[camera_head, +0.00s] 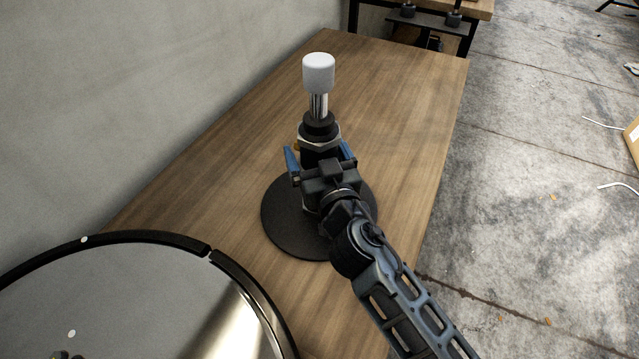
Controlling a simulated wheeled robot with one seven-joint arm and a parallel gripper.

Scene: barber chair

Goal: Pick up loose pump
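The pump (319,128) stands upright on the wooden table. It has a white cap on top, a chrome rod, and a black body with a metal nut. A flat black round base (290,225) lies at its foot. My gripper (320,153) comes in from the lower right at the pump's black body. Its blue fingers are spread, one on each side of the body, with a narrow gap showing at the left finger. The gripper's black housing hides the lower part of the body, and any contact there cannot be told.
The wooden table (410,110) is clear behind and right of the pump. A grey wall (130,90) runs along its left. A round mirror-like disc with a black rim (115,240) is at the lower left. Another table (480,8) stands beyond. Concrete floor lies right.

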